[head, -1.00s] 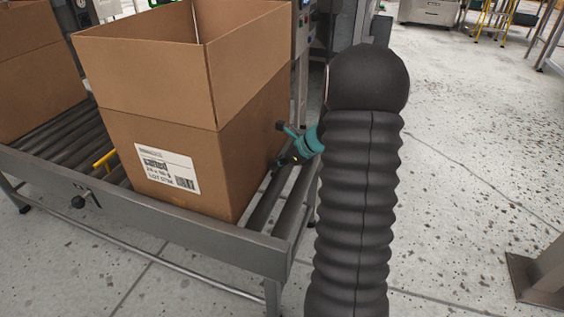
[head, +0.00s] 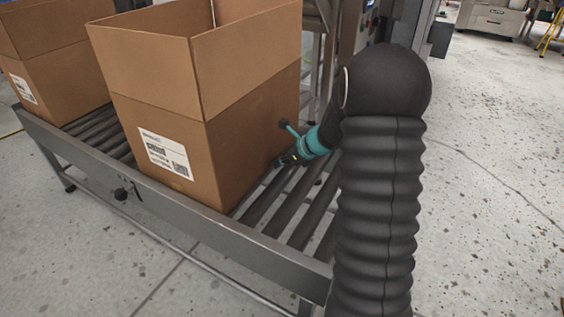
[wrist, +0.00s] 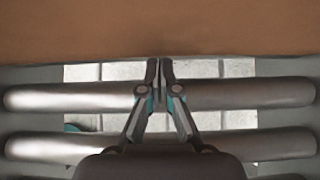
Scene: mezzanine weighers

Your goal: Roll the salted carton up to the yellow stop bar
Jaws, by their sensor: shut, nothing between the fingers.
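The salted carton (head: 198,134) is a tall, open-topped brown box with a white label on its near face. It stands upright on the roller conveyor, and its brown side fills the top of the wrist view (wrist: 160,30). My gripper (head: 279,162) is low at the carton's right face. In the wrist view its two fingers (wrist: 160,64) are together and empty, with the tips at the carton's lower edge. I cannot tell whether they touch. The yellow stop bar does not show now; the carton may hide it.
A second open carton (head: 60,80) stands further left on the rollers. Bare rollers (head: 300,205) lie right of the salted carton. Floor at right is open.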

